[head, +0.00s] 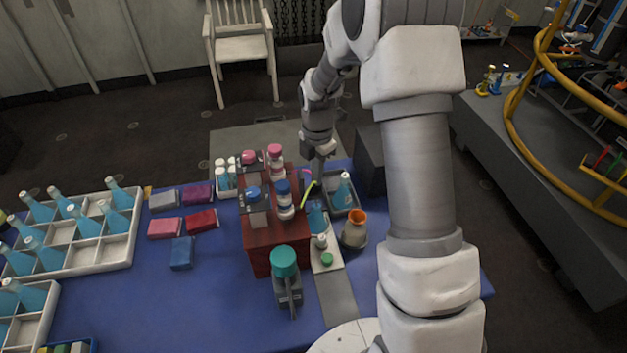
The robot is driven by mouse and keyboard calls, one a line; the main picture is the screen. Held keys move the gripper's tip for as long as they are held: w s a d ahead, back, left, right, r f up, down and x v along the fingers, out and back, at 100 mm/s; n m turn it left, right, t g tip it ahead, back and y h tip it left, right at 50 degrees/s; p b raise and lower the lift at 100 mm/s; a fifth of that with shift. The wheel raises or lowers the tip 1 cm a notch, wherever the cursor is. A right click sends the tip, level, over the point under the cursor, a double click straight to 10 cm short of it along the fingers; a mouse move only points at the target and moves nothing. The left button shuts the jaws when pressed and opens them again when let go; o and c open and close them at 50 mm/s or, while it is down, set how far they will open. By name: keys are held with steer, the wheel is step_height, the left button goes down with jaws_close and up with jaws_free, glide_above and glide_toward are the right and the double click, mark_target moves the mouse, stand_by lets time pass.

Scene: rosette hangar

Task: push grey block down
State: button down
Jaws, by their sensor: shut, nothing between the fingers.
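A grey block (163,199) lies flat on the blue table (120,312), at the back left of a small group of coloured blocks. A purple block (197,194) lies to its right and a pink block (165,228) in front of it. My gripper (317,176) points down over the back right of the table, near a small tray, well to the right of the grey block. It is shut and holds nothing. Its fingertips are small and partly lost among the things behind them.
A red-brown rack (254,259) with jars stands between the grey block and my gripper. White crates (125,247) of blue bottles fill the left. A red block (202,220) and a blue block (181,253) lie nearby. An orange-rimmed flask (354,233) stands right.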

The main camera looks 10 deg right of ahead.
steer(key=shift+f, duration=0.6)
steer(key=shift+r, duration=0.15)
steer(key=shift+r+p, duration=2.3)
steer(key=shift+r, duration=1.15)
